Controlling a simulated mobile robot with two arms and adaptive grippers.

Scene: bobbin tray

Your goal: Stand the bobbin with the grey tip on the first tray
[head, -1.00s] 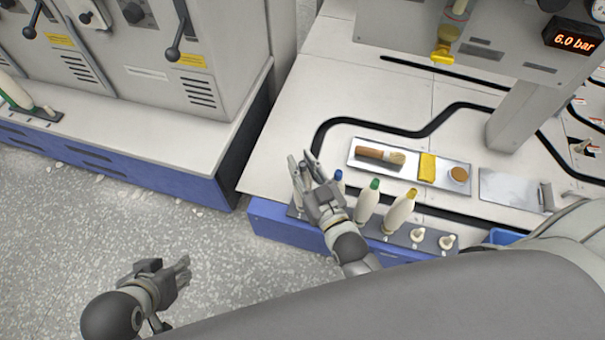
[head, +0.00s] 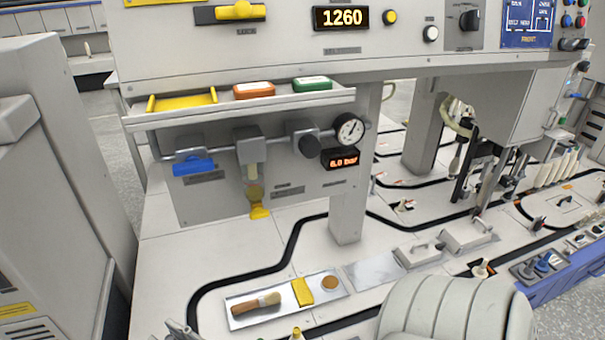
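No bobbin with a grey tip can be made out. The yellow tip of one bobbin (head: 296,333) shows at the bottom edge; its body is cut off. Several white bobbin-like shapes (head: 560,168) stand in a row at the far right, too small to tell their tips. I cannot tell which thing is the first tray. My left gripper is out of view.
A metal tray (head: 270,317) holds a brush (head: 257,303), a yellow block (head: 302,291) and a round brown pad (head: 329,283). A post (head: 350,195) rises behind it. An overhead shelf (head: 230,107) and gauge panel hang above. The white bench top is clear left of the tray.

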